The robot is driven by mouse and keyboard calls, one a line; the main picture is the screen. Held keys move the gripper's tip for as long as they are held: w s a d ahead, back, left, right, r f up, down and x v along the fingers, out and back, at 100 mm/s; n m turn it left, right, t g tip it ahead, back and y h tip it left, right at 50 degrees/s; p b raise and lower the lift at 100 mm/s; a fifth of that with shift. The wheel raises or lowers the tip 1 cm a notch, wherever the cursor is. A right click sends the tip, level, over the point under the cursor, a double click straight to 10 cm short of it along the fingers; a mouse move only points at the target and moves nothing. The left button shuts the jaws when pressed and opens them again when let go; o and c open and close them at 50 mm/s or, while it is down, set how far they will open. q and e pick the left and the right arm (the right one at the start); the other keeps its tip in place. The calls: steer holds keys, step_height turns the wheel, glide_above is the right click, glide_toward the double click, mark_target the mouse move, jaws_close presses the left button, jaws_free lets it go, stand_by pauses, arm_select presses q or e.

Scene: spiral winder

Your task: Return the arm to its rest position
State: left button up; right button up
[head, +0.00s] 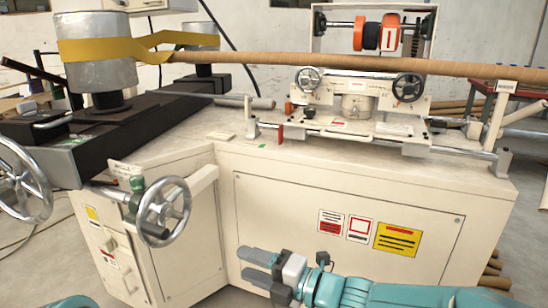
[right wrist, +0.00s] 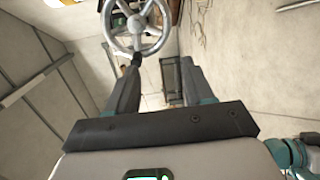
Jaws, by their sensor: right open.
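My right gripper (head: 243,265) reaches in from the lower right of the head view, with its teal arm lying low in front of the cream machine cabinet (head: 340,205). Its two grey fingers point left and stand apart, with nothing between them. In the right wrist view the open fingers (right wrist: 160,66) also show, with a gap between them. A handwheel (right wrist: 137,24) appears beyond the left finger in that view, apart from it. A teal part of my own body shows at the lower left of the head view. My left gripper is not in view.
A handwheel (head: 163,211) juts from the cabinet, up and left of the right gripper. Another handwheel (head: 22,182) is at the far left. A long brown tube (head: 300,63) crosses above the machine top, with a carriage (head: 355,105) below it. Grey floor shows at lower right.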

steer(key=s+d+f+m+h, duration=0.15)
steer(key=d+f+m, duration=0.3)
steer(key=f, duration=0.45)
steer(key=d+f+m+t+h, duration=0.1)
steer(key=d+f+m+h, duration=0.25)
steer(key=f+m, duration=0.4)
steer(key=d+f+m+h, duration=0.25)
steer(key=d+f, duration=0.25)
steer(key=f, duration=0.5)
steer(key=s+d+f+m+g+h, duration=0.2)
steer(key=s+d+f+m+g, duration=0.15)
steer(key=s+f+m, duration=0.55)
steer(key=s+d+f+m+g+h, duration=0.25)
steer(key=s+f+m+g, duration=0.2)
steer(key=s+m, duration=0.7)
step_height(320, 180, up, 32)
steer(key=s+n+p, duration=0.1)
steer(key=s+p, duration=0.1)
steer(key=p, duration=3)
steer(key=shift+a+p, duration=0.3)
steer(key=shift+a, duration=0.15)
